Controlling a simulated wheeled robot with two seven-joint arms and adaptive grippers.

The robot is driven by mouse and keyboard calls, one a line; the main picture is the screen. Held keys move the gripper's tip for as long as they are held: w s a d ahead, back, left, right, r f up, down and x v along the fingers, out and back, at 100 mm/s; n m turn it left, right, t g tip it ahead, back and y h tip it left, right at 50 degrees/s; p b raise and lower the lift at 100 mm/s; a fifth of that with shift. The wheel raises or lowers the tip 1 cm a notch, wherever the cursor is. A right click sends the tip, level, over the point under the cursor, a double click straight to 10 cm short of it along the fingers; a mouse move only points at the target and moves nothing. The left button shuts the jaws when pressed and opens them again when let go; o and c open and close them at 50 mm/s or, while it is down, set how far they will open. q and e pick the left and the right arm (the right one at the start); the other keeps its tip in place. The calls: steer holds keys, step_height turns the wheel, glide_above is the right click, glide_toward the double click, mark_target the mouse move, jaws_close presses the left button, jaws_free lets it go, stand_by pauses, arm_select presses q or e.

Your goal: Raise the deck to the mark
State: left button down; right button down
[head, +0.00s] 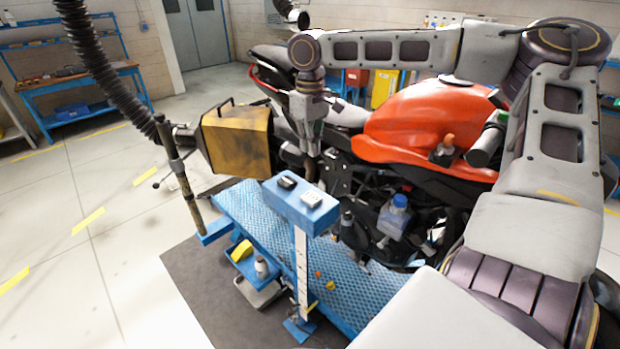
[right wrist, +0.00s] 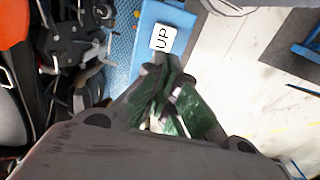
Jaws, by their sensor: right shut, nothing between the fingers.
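The blue deck (head: 240,205) is a patterned lift platform low above a dark mat, with a motorcycle (head: 420,120) on it. A blue control box (head: 300,207) stands on a post with a white scale strip (head: 301,262); its markings are too small to read. In the right wrist view the white button (right wrist: 163,38) reads "UP". My right gripper (head: 312,172) is shut and empty, its fingertips (right wrist: 164,66) close beside the white button; contact cannot be told. My left gripper is out of view.
A yellow-brown box (head: 236,140) and a black hose (head: 105,75) are at the left. A blue-capped bottle (head: 395,217) stands by the engine. The floor at left is clear.

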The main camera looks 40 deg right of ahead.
mark_target(310, 194)
step_height(310, 194, down, 14)
steer(key=shift+p, duration=0.65)
stand_by(0.3)
steer(key=shift+f, duration=0.15)
